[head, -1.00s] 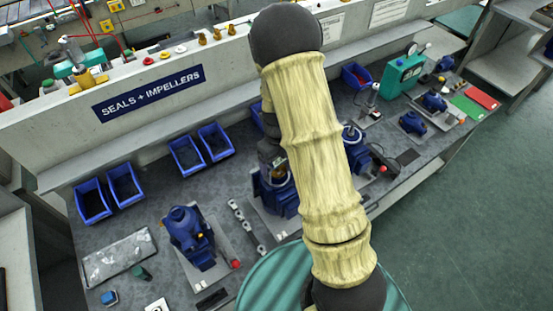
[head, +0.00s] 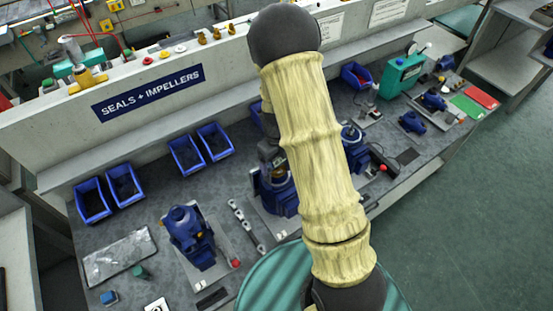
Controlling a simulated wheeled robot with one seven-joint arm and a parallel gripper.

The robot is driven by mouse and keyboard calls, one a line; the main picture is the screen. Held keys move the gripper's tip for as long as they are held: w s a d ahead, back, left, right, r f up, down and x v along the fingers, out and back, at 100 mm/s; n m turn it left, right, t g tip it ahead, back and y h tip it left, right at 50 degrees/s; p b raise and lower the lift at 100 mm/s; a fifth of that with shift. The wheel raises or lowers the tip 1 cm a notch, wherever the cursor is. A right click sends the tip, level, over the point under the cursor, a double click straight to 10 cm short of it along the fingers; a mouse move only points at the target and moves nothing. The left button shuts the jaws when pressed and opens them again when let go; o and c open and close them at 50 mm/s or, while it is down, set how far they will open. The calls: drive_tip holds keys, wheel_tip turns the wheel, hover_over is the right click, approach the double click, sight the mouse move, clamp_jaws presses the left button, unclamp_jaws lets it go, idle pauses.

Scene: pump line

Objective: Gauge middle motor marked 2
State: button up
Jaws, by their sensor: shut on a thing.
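Three blue motors stand in a row on the grey bench. The middle motor (head: 283,198) sits upright on a pale plate and is partly covered by my arm. A brass-coloured part shows at its top. Any number marked on it is not readable. My gripper (head: 271,160) is only partly in view, dark, over the top of the middle motor. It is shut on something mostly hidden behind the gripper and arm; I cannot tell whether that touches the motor. The left motor (head: 190,235) stands clear. The right motor (head: 355,150) is half hidden behind my arm.
Blue bins (head: 186,155) line the back of the bench below the sign wall (head: 148,93). A slotted metal bar (head: 246,226) lies between the left and middle motors. A green device (head: 403,76) and smaller blue motors (head: 412,122) stand at the right.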

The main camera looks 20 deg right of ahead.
idle(0.3)
drive_tip(key=o, duration=1.1)
drive_tip(key=shift+c, duration=0.2)
drive_tip(key=shift+r+p, duration=4.3)
drive_tip(key=shift+r, duration=0.25)
